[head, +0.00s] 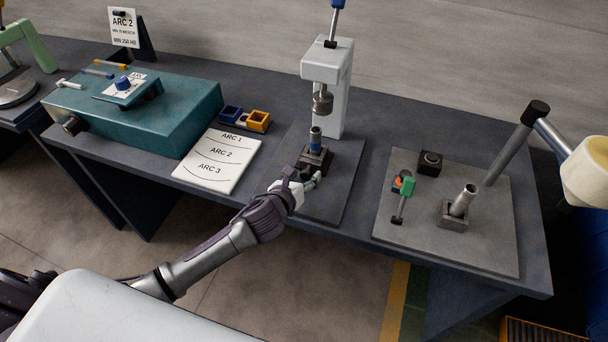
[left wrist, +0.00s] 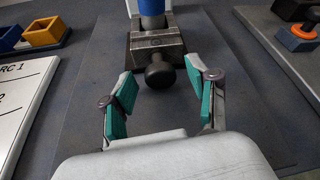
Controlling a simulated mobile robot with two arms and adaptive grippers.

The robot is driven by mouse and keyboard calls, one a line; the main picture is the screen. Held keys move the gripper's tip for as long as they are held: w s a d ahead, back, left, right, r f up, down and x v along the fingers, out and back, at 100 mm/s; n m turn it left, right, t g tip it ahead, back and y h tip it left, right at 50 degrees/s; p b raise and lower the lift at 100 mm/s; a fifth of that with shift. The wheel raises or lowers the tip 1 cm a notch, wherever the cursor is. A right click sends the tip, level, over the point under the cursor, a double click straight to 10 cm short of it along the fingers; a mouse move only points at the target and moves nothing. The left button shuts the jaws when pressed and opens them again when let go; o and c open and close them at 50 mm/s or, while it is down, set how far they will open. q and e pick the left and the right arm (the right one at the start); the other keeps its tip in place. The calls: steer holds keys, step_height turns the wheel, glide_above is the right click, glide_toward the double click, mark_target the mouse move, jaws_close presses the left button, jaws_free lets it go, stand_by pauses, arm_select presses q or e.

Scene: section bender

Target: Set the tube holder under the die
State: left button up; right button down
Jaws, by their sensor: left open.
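The tube holder (head: 318,158) is a dark steel block with a round black knob on its near side. It sits on the press's base plate, with an upright tube with a blue band (head: 316,141) in it. The die (head: 322,99) hangs from the white press head above the tube, with a gap between; I cannot tell whether they line up exactly. My left gripper (head: 304,181) is open at the near side of the holder. In the left wrist view, its teal-padded fingers (left wrist: 160,88) stand either side of the knob (left wrist: 160,76), apart from it.
The white press column (head: 336,92) stands behind the holder. A card marked ARC 1 to 3 (head: 218,161) and blue and yellow bins (head: 245,118) lie to the left. A grey plate (head: 475,244) with another tube and a lever is to the right.

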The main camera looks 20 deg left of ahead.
mark_target(309, 163)
arm_select(q)
steer(key=shift+w+f, duration=0.1)
steer(key=shift+w, duration=0.15)
jaws_close()
steer(key=shift+w, duration=0.1)
steer(key=shift+w, duration=0.25)
steer(key=w, duration=0.4)
steer(key=shift+w+d+p, duration=0.1)
steer(key=shift+w+p, duration=0.05)
steer(key=shift+p, duration=0.25)
steer(key=shift+w, duration=0.1)
